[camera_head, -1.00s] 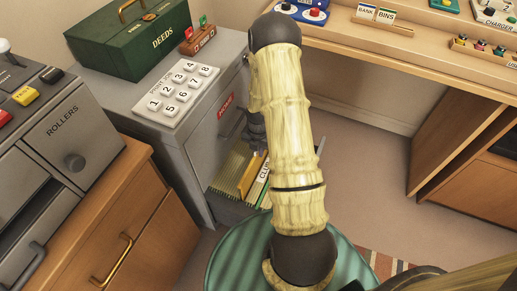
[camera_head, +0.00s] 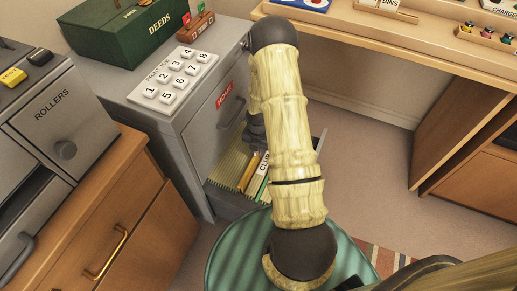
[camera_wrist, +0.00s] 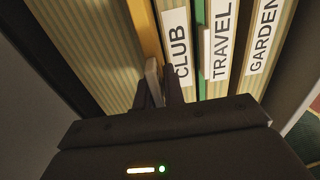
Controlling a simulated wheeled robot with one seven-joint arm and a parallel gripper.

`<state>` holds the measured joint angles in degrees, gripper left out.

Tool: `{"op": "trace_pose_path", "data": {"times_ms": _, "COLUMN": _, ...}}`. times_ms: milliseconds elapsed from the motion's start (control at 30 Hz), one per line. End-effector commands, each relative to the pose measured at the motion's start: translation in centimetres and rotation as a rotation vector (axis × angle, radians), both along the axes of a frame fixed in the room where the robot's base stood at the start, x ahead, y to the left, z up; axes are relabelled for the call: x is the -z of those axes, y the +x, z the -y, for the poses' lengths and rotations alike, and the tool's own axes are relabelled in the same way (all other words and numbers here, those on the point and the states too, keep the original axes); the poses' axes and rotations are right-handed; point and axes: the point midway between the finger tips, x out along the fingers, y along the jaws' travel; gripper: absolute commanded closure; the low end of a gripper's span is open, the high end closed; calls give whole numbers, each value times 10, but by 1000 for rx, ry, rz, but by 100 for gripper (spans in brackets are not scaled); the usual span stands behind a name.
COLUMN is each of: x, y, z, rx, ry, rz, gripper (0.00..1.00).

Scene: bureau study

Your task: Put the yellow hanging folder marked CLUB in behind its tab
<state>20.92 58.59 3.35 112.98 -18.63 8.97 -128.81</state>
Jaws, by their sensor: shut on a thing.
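The yellow hanging folder (camera_head: 249,173) shows as a narrow yellow strip in the open drawer (camera_head: 223,200). In the wrist view the yellow folder (camera_wrist: 146,36) runs down to my gripper (camera_wrist: 157,88), which is shut on its edge. The white CLUB tab (camera_wrist: 178,48) stands just to the right of the folder there, close beside it. The CLUB tab also shows in the head view (camera_head: 264,166), partly covered by my arm. My fingertips are mostly hidden in the head view, so I cannot tell how deep the folder sits.
Pale ribbed folders (camera_wrist: 88,45) fill the left. A wooden cabinet (camera_head: 130,220) stands at left.

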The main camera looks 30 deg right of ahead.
Motion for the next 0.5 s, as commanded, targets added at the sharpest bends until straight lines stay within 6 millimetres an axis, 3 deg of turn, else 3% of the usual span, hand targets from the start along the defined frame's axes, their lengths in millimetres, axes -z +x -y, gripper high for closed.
{"op": "trace_pose_path", "data": {"times_ms": 500, "x": 31, "y": 0, "z": 0, "rx": 0, "ry": -1, "rz": -1, "gripper": 100}}
